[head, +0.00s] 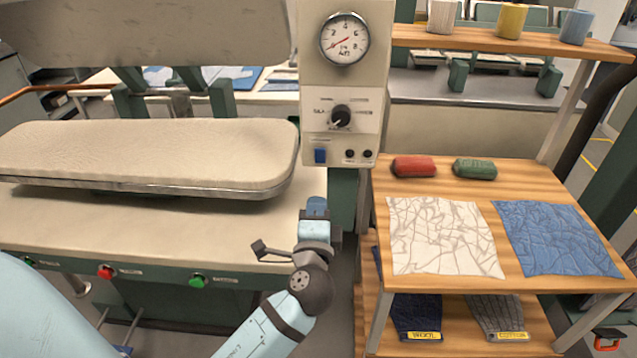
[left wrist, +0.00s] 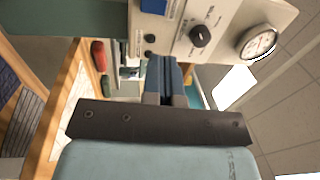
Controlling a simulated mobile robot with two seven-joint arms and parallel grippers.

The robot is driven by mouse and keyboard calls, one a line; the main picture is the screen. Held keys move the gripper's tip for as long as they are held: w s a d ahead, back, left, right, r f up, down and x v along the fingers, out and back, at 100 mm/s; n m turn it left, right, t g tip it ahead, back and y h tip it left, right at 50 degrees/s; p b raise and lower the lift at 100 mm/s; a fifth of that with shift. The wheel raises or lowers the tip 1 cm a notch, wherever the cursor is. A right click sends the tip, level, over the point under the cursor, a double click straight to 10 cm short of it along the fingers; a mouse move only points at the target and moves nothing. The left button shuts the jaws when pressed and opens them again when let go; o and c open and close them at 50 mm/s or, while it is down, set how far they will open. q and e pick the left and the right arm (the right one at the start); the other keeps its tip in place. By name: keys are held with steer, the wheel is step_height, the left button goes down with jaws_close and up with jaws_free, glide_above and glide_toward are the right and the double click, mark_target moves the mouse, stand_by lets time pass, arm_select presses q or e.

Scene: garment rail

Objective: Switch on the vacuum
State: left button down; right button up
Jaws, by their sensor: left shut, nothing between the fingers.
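A pale control panel (head: 312,110) stands upright between the press and the shelf. It carries a round dial gauge (head: 344,38), a black rotary knob (head: 340,116), a blue rocker switch (head: 320,156) and two small black round fittings (head: 350,154). Their labels are too small to read, so I cannot tell which one is marked vacuum. My left gripper (head: 316,206) is shut and empty, below the blue switch and apart from it. In the left wrist view its blue fingers (left wrist: 166,76) show, with the blue switch (left wrist: 154,6) at the top edge. My right gripper is not in view.
A padded press board (head: 150,155) is at left, under a raised upper plate (head: 150,30). Red (head: 106,271) and green (head: 198,281) buttons sit on the table front. A wooden shelf (head: 525,180) at right holds cloths, red and green blocks, and spools above.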

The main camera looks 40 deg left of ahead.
mark_target(320, 151)
arm_select(q)
steer(key=p+x, duration=0.2)
steer(key=x, duration=1)
steer(key=shift+w, duration=0.1)
steer(key=shift+w+a, duration=0.25)
steer(key=shift+w, duration=0.15)
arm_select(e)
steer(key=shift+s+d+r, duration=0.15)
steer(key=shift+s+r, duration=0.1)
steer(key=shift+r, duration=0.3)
arm_select(q)
steer(key=r+p, duration=0.1)
steer(key=p, duration=0.1)
steer(key=g+p, duration=0.1)
steer(key=p, duration=0.2)
steer(key=shift+w+a+r+h, duration=0.15)
steer(key=shift+a+r+h, duration=0.05)
steer(key=shift+r+h, duration=0.15)
steer(key=shift+f, duration=0.35)
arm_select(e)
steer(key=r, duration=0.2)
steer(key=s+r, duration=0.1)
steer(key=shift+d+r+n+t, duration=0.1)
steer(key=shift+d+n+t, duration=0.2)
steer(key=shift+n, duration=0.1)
